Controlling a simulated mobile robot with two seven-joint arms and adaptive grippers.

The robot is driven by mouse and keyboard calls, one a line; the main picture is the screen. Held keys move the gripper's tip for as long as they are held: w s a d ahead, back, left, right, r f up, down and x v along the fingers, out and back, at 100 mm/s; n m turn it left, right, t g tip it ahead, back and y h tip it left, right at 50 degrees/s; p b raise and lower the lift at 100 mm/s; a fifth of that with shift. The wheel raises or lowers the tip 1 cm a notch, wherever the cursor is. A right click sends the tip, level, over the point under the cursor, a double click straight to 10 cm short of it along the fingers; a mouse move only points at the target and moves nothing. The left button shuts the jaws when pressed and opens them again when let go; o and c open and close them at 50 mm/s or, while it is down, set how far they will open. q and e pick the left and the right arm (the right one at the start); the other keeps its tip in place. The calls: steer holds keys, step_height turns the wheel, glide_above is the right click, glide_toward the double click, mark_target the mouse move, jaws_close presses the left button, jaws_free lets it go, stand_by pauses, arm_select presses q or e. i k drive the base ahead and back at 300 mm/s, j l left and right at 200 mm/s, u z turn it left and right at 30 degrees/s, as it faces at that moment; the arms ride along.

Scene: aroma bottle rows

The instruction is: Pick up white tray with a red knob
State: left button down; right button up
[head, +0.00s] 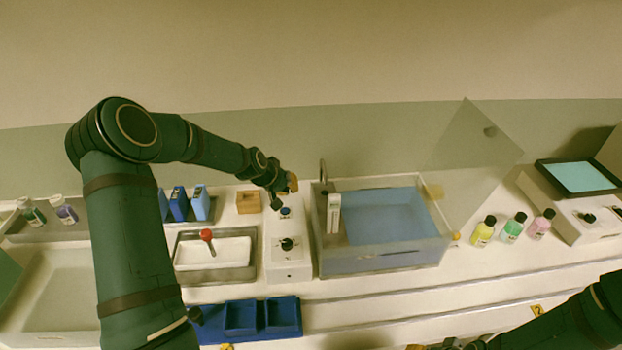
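The white tray with a red knob (233,250) sits inside a grey metal tray holder (215,273) left of the middle. Its red knob (207,235) stands up on a short stem near the tray's left part. My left gripper (288,188) is above and to the right of the tray, over the white control box, and apart from the tray. It is small and seen from the side, so its finger opening is unclear. My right arm comes in at the lower right; its gripper (445,345) shows only partly at the bottom edge.
A white control box with knobs (289,266) stands right of the tray. A blue compartment tray (257,336) lies in front. Blue packets (180,205) and a small wooden box (248,202) stand behind. A clear basin (385,262) with a tilted lid is to the right, then several bottles (483,232).

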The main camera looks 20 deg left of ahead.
mark_target(208, 253)
steer(key=k, duration=1)
